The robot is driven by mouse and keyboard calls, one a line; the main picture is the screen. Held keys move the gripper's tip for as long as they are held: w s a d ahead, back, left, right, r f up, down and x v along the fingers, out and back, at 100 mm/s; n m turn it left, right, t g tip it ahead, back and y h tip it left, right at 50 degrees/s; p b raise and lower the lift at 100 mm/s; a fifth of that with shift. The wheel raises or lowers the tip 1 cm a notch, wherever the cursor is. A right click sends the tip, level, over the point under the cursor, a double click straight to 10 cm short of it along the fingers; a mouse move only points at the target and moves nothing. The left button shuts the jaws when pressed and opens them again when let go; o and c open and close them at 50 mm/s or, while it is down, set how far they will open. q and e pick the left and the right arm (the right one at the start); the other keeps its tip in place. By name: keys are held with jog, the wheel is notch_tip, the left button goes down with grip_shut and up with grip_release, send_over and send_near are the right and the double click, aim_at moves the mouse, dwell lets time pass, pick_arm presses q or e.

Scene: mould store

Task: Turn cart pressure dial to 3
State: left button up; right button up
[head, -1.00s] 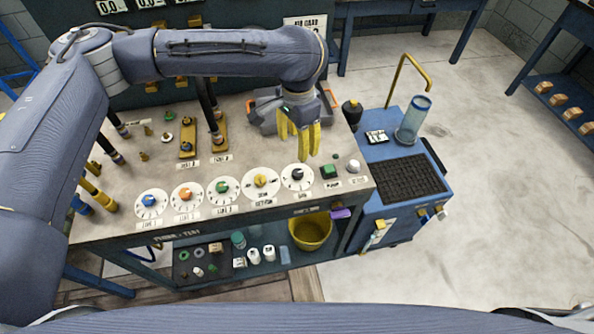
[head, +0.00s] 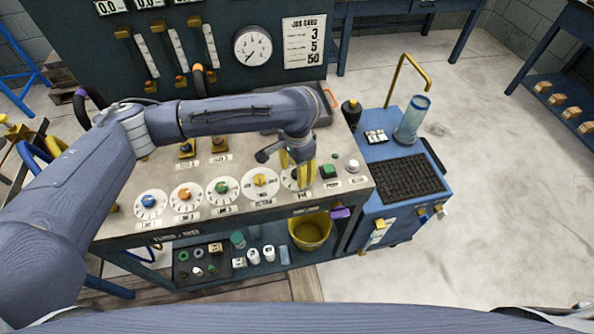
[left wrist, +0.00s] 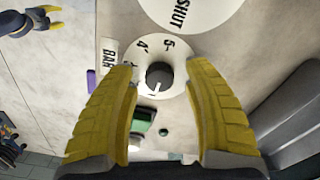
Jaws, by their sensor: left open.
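The pressure dial is a white disc with a black knob, at the right end of the dial row. In the head view my gripper largely covers the disc (head: 287,174). In the left wrist view the black knob (left wrist: 159,76) shows clearly, with a pale pointer line toward the lower part of the picture. The numbers 4 and 5 and part of a BAR label are readable nearby. My left gripper (head: 299,184) is open, its yellow fingers pointing down over the dial. In the left wrist view the fingertips (left wrist: 165,72) lie either side of the knob; contact is not visible.
A yellow-knobbed dial (head: 260,181) is just left of it. A green button (head: 329,171) and a pale round button (head: 352,165) are to the right. A blue cart (head: 388,213) stands beside the bench. A job card (head: 304,42) reads 3, 5, 50.

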pick_arm(q)
jog(key=shift+f, duration=0.2)
grip_shut()
dwell(0.4)
